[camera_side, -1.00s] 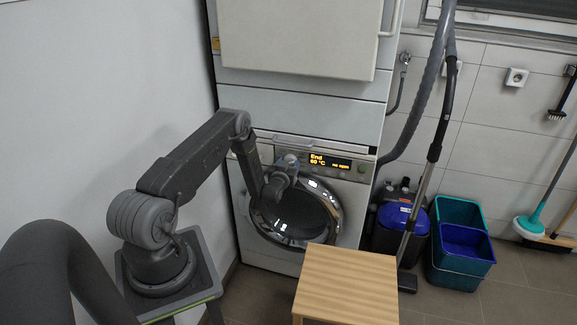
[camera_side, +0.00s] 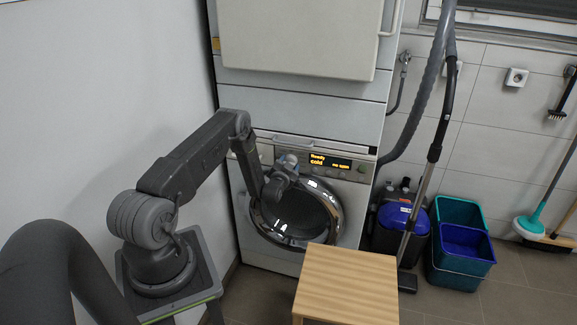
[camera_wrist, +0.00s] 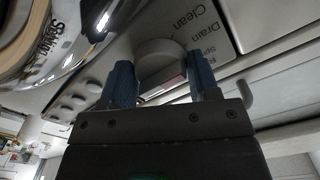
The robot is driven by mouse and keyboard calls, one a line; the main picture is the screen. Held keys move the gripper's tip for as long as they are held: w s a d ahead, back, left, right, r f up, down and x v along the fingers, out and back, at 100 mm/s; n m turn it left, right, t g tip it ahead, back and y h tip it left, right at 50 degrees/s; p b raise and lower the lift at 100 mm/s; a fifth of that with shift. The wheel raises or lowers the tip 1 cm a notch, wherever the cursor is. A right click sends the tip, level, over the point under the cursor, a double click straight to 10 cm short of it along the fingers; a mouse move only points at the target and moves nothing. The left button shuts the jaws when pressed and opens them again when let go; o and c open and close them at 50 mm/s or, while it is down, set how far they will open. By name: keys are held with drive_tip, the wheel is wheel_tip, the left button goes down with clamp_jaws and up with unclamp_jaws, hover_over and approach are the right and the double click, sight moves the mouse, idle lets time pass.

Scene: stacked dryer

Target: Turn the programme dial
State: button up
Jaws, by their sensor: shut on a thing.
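The programme dial (camera_wrist: 160,52) is a pale round knob on the lower machine's front panel, seen close up in the wrist view. My gripper (camera_wrist: 162,84) has a blue fingertip on each side of it and is shut on the dial. In the side view my gripper (camera_side: 287,162) is at the panel, left of the lit display, and hides the dial. The display (camera_side: 331,162) reads "Ready" and "cold" in orange. The printed words "Clean" and "Drain" (camera_wrist: 199,25) show beside the dial in the wrist view.
The round glass door (camera_side: 297,218) is below the panel, close under my wrist. A wooden stool (camera_side: 346,280) stands in front of the machine. A vacuum cleaner (camera_side: 402,222) and teal and blue buckets (camera_side: 462,245) stand to the right. A row of buttons (camera_wrist: 75,98) lies beside the dial.

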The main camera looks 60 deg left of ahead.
drive_tip(key=m, duration=0.4)
drive_tip(key=shift+m, duration=0.4)
drive_tip(key=m, duration=0.4)
drive_tip(key=shift+a+r, duration=0.1)
drive_tip(key=m, duration=0.5)
drive_tip(key=shift+r, duration=0.1)
drive_tip(key=shift+m, duration=2.1)
drive_tip(key=o, duration=0.9)
drive_tip(key=shift+s, duration=0.15)
